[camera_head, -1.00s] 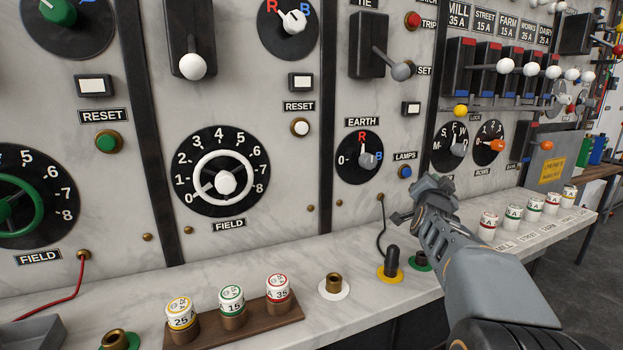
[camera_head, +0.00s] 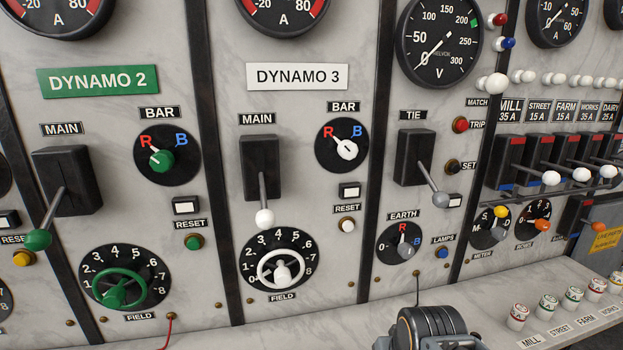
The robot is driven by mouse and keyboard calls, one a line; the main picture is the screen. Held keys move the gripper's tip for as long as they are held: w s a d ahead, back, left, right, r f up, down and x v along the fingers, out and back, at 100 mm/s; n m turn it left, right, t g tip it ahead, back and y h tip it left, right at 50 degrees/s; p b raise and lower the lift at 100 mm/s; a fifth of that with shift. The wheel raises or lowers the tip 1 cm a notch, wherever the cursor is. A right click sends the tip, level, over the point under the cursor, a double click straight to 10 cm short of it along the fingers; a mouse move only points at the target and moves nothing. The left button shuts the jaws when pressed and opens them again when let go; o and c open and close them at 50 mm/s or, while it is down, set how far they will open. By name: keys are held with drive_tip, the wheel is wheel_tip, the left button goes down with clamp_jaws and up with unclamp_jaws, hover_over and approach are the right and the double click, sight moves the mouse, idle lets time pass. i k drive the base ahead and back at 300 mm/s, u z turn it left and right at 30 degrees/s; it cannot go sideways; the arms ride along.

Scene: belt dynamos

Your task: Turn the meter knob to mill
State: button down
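The meter knob (camera_head: 497,233) is a small grey knob on a round black dial above the METER label, in the right part of the head view. M is at the dial's left and S at its upper left. A yellow ball hides part of the dial's top. The knob sits toward the dial's right side; I cannot tell exactly which letter it points at. The end of my arm shows at the bottom edge, below and left of the meter dial and apart from it. My gripper's fingers cannot be made out there, and nothing of it touches the knob.
An orange-knobbed dial (camera_head: 532,224) is right of the meter dial. Above both is a row of white-balled switch levers (camera_head: 551,178). The earth dial (camera_head: 403,243) and blue lamps button (camera_head: 442,253) are to the left. Several white fuses (camera_head: 518,317) stand on the ledge below.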

sight(498, 232)
drive_tip(key=z, duration=1.15)
drive_tip(key=k, duration=0.3)
drive_tip(key=z, duration=1.15)
drive_tip(key=i, duration=0.6)
drive_tip(key=u, duration=1.45)
